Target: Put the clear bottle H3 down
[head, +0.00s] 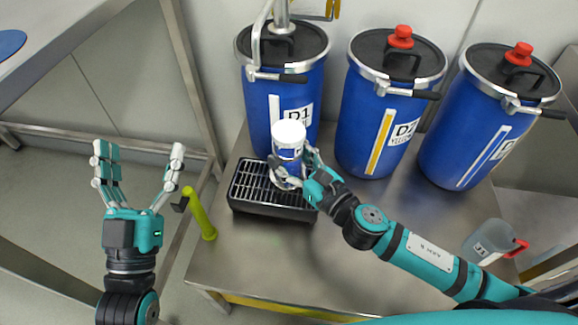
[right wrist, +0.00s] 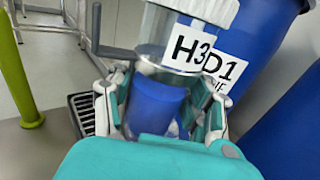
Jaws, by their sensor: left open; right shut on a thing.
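The clear bottle H3 (head: 289,140) has a white lid and blue contents. It is upright, over the black drip tray with a metal grid (head: 245,192) in front of drum D1. My right gripper (head: 294,174) is shut around the bottle's lower part. In the right wrist view the bottle (right wrist: 165,60) with its H3 label stands between the fingers (right wrist: 160,110). The bottle's base is hidden, so I cannot tell whether it touches the grid. My left gripper (head: 140,162) is open and empty, to the left of the steel table.
Blue drums D1 (head: 258,105), D2 (head: 358,130) and a third (head: 455,145) stand along the table's back. A grey jug with a red handle (head: 490,243) is at the right. A green post (head: 199,213) rises by the left edge. The table's front middle (head: 290,260) is clear.

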